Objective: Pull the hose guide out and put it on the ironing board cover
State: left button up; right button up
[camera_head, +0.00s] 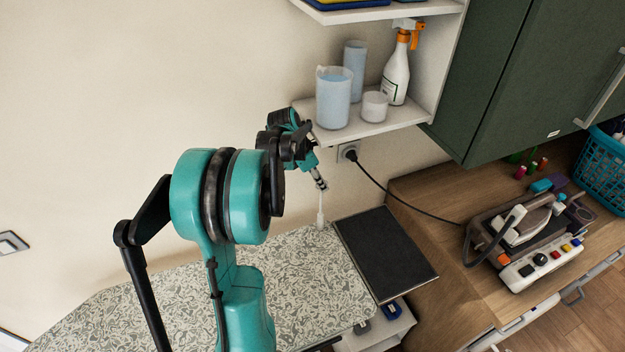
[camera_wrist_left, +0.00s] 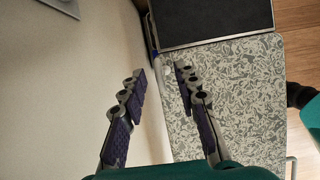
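A thin pale upright piece, which looks like the hose guide (camera_head: 320,208), stands at the far edge of the ironing board, just below my left fingertips. My left gripper (camera_head: 320,182) reaches down above it from under the shelf. In the left wrist view my left gripper (camera_wrist_left: 160,72) has its two fingers apart, with nothing clearly held between them. The patterned grey-white ironing board cover (camera_head: 310,275) spreads below, and it also shows in the left wrist view (camera_wrist_left: 240,100). My left arm hides part of the cover. My right gripper is not seen.
A dark flat panel (camera_head: 385,250) adjoins the board's right end. A white shelf (camera_head: 390,122) with jugs and a spray bottle (camera_head: 396,78) hangs close above the gripper. A plugged-in cord (camera_head: 400,198) runs toward the iron (camera_head: 520,222). The wall is close behind.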

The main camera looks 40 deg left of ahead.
aim_at(321, 205)
pick_arm(q)
jog(key=x, duration=0.4)
jog(key=shift+w+d+f, duration=0.1)
jog(key=shift+w+f, duration=0.05)
jog(key=shift+w, duration=0.1)
jog(key=shift+w+f, duration=0.1)
jog(key=shift+f, duration=0.5)
jog(key=shift+d, duration=0.1)
grip_shut()
